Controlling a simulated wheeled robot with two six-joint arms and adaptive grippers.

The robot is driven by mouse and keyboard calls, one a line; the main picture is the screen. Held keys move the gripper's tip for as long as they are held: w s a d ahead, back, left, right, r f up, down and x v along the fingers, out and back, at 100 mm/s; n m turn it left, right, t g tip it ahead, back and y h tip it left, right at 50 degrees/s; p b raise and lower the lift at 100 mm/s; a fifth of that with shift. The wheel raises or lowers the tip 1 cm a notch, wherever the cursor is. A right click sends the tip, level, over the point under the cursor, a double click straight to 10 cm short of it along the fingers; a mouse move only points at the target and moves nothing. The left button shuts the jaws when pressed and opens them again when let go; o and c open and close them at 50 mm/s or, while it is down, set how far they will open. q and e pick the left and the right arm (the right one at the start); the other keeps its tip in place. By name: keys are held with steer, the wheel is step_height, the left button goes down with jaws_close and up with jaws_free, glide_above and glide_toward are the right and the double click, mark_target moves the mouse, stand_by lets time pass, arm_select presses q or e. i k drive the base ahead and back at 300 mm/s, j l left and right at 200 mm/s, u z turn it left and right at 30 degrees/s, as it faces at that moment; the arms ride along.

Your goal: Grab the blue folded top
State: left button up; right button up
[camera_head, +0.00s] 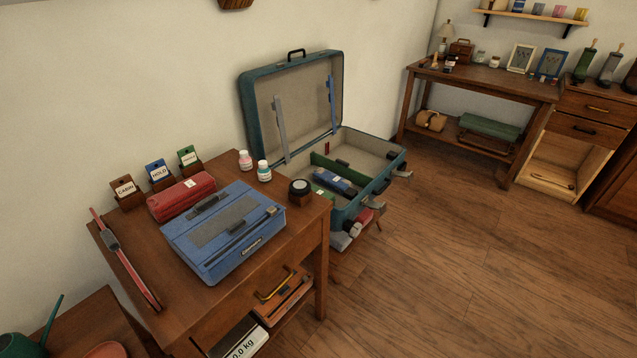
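No clearly folded blue top can be picked out. A flat blue case-like item (208,262) with a grey panel and dark strips lies on the wooden desk. A smaller dark blue bundle (335,181) lies inside the open teal suitcase (255,110), beside a green divider (345,170). I cannot tell whether this bundle is cloth. Neither of my grippers is in view.
The wooden desk (180,303) also holds a red case (180,198), small bottles (264,171), a dark round jar (300,189) and upright tags. The suitcase lid stands open against the wall. A workbench (480,82) stands at the back right. The floor (450,270) at right is clear.

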mark_target(333, 182)
steer(key=i+l+u, duration=0.15)
steer(key=u, duration=0.25)
steer(key=i+l+u, duration=0.1)
steer(key=l+u, duration=0.35)
steer(key=i+l+u, duration=0.1)
steer(key=l+u, duration=0.15)
steer(key=u, duration=0.15)
